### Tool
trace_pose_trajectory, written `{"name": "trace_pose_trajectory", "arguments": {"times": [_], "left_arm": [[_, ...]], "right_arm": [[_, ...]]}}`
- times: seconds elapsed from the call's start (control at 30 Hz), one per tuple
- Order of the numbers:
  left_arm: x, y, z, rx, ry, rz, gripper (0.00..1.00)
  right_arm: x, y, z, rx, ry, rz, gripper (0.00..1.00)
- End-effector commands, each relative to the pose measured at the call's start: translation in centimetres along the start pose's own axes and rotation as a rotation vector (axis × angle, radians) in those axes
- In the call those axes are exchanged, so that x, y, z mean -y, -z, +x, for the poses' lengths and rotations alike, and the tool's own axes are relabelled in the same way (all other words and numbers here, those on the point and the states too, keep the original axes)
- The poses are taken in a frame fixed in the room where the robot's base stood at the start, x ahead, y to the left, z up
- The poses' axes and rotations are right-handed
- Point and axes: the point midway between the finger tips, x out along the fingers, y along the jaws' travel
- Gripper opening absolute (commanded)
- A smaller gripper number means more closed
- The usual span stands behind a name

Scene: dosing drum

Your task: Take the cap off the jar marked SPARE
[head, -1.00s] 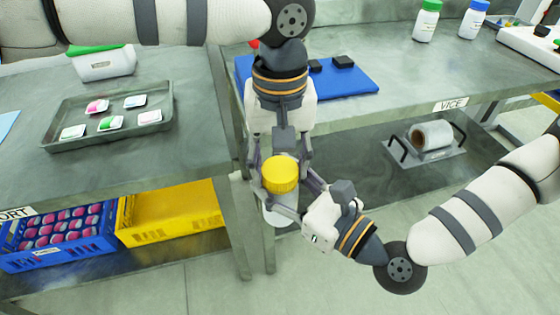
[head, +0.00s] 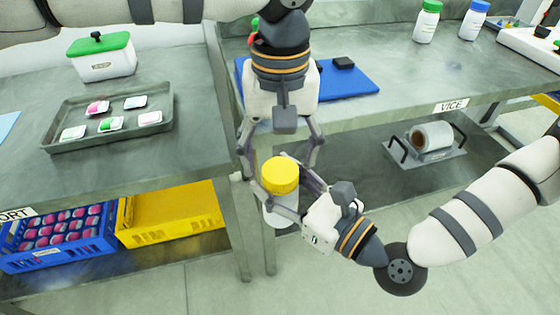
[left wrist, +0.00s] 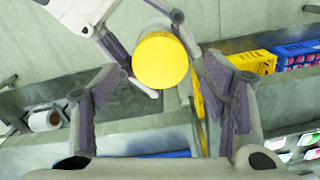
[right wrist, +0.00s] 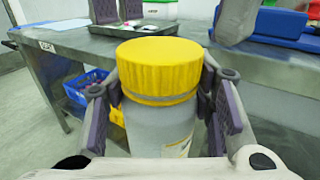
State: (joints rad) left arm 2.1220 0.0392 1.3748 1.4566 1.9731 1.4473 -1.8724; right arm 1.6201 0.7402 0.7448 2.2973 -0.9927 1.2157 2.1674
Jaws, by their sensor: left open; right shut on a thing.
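A white jar (head: 277,213) with a ribbed yellow cap (head: 281,175) is held upright in the air in front of the benches. My right gripper (head: 284,196) is shut on the jar's body, below the cap. The right wrist view shows the cap (right wrist: 158,68) sitting on the jar (right wrist: 160,128). A label's edge shows there, but I cannot read it. My left gripper (head: 280,162) is open above the jar, its fingers spread wide to either side and clear of the cap. The left wrist view looks onto the cap's top (left wrist: 160,60).
Jars with a green cap (head: 427,22) and a blue cap (head: 473,20) stand on the right bench, near a blue mat (head: 345,85). A grey tray (head: 70,143) of small packs and a green-lidded box (head: 103,62) are on the left bench. Crates fill the shelf below.

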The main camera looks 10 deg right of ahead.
Motion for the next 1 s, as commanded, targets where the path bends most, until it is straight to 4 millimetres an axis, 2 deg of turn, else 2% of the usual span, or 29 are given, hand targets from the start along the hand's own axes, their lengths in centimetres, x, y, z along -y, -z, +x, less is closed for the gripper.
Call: {"name": "trace_pose_trajectory", "arguments": {"times": [0.07,0.1,0.17,0.27,0.37,0.5,0.6,0.7,0.87,1.0], "left_arm": [[0.0,0.1,-1.4,-0.003,-0.001,-0.001,0.67],[0.0,0.0,-1.8,-0.002,0.0,-0.001,0.64],[0.0,0.0,-2.0,0.0,0.001,-0.024,0.64],[0.0,0.0,-2.4,-0.001,0.004,-0.192,0.64],[0.0,0.0,-3.1,-0.002,0.008,-0.526,0.64],[0.1,-0.1,-4.3,-0.003,0.008,-1.061,0.64],[0.1,-0.1,-5.0,-0.003,0.006,-1.385,0.64],[0.0,0.0,-5.5,-0.003,0.002,-1.617,0.64],[0.0,0.0,-5.5,-0.001,0.002,-1.786,0.64],[0.1,0.0,-3.4,-0.001,0.003,-1.799,0.64]], "right_arm": [[0.0,-0.1,0.0,0.001,0.0,-0.001,0.0],[0.0,-0.1,0.0,0.001,0.0,0.0,0.0],[0.0,0.0,0.0,0.001,0.0,0.0,0.0],[0.0,0.0,0.0,0.0,0.0,0.0,0.0],[0.0,0.0,0.0,0.0,0.0,0.0,0.0],[0.0,0.0,0.0,0.0,0.0,0.0,0.0],[0.0,0.0,0.0,0.0,0.0,0.0,0.0],[0.0,0.0,0.0,0.0,0.0,0.0,0.0],[0.0,0.0,0.0,0.0,0.0,0.0,0.0],[0.0,0.0,0.0,0.0,0.0,0.0,0.0]]}}
